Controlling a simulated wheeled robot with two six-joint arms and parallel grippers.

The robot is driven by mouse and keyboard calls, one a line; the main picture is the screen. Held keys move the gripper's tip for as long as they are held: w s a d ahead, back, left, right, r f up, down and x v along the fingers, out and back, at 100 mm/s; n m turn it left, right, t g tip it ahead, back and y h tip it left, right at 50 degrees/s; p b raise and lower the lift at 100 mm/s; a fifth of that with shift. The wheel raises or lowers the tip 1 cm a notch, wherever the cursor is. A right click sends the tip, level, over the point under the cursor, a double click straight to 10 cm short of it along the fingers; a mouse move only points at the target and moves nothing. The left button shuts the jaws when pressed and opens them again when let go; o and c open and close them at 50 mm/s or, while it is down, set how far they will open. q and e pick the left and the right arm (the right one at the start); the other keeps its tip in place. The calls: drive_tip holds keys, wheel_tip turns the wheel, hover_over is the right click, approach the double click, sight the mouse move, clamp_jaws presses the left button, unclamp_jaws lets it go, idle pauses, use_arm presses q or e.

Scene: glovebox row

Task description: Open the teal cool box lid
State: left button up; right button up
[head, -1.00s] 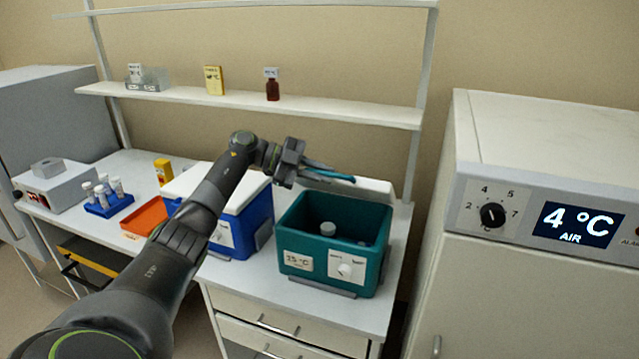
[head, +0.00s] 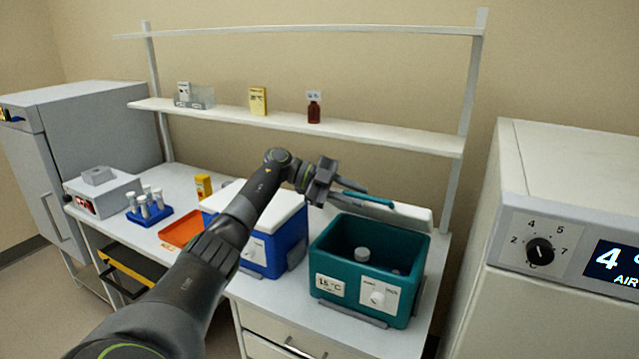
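The teal cool box (head: 335,262) stands on the bench with its top open. A label on its front reads 15 °C. Its white lid (head: 412,214) is raised at the back edge of the box. Inside the box a small pale round-topped item (head: 362,254) shows. My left gripper (head: 368,198) is above the box's back left, its teal-tipped fingers reaching right in front of the lid. The fingers look close to the lid, but I cannot tell whether they touch it or how far apart they are. My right gripper is not in view.
A blue cool box (head: 292,236) with a white lid stands just left, partly behind my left arm. An orange tray (head: 182,230), a blue tube rack (head: 150,214) and a yellow box (head: 203,186) lie further left. A shelf (head: 400,137) runs above. A white cabinet (head: 560,200) stands right.

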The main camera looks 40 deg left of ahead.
use_arm(q)
drive_tip(key=b+v, duration=0.4)
drive_tip(key=v, duration=1.2)
drive_tip(key=shift+w+f, duration=0.1)
drive_tip(key=shift+f, duration=0.1)
